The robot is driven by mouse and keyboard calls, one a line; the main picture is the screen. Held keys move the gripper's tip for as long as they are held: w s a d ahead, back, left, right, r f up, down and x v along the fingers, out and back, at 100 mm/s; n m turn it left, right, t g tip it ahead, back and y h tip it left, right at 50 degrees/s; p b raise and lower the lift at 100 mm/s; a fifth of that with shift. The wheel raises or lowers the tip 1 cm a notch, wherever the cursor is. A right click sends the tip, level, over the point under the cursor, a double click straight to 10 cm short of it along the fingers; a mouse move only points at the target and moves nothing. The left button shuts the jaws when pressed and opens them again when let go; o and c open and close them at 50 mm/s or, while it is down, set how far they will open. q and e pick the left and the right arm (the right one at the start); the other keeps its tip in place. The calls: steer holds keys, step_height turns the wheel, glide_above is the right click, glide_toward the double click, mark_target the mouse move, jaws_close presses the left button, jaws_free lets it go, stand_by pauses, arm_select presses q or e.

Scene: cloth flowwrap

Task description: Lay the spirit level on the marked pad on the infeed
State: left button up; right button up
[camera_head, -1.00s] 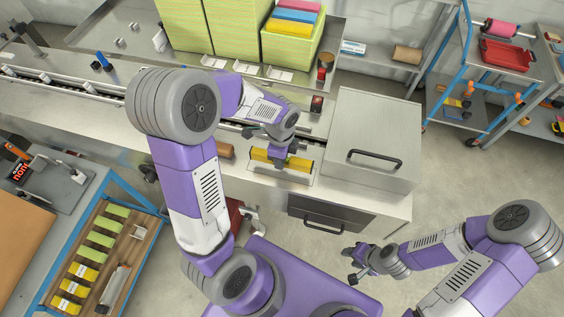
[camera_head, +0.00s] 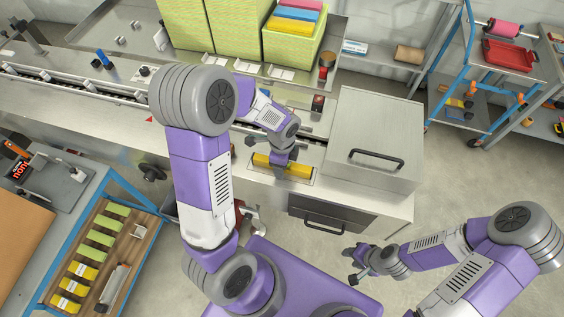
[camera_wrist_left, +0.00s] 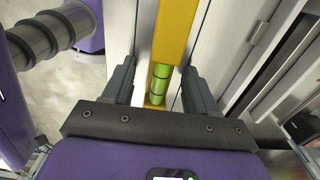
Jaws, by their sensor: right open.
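The spirit level is a yellow bar with a green vial (camera_head: 296,171). It lies along a pale marked pad (camera_head: 308,181) on the steel infeed and looks flat on it. My left gripper (camera_head: 280,157) is above the middle of the level and hides part of it. In the left wrist view, the left gripper's fingers (camera_wrist_left: 158,80) stand on both sides of the level (camera_wrist_left: 174,35), with gaps showing beside the bar, so it looks open. The pad's far edge is partly hidden. My right gripper (camera_head: 353,267) is open and empty, over the floor at right, away from the level.
A steel box with a black handle (camera_head: 375,125) stands just right of the pad. A conveyor (camera_head: 70,80) runs to the left behind my left arm. A cart with green and yellow packs (camera_head: 95,255) stands at lower left. Tall green crates (camera_head: 290,45) stand at the back.

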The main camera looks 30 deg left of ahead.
arm_select(q)
steer(key=shift+w+r, duration=0.1)
steer(key=shift+r, duration=0.45)
step_height(320, 180, up, 11)
steer(key=p, duration=0.2)
steer(key=shift+r, duration=0.15)
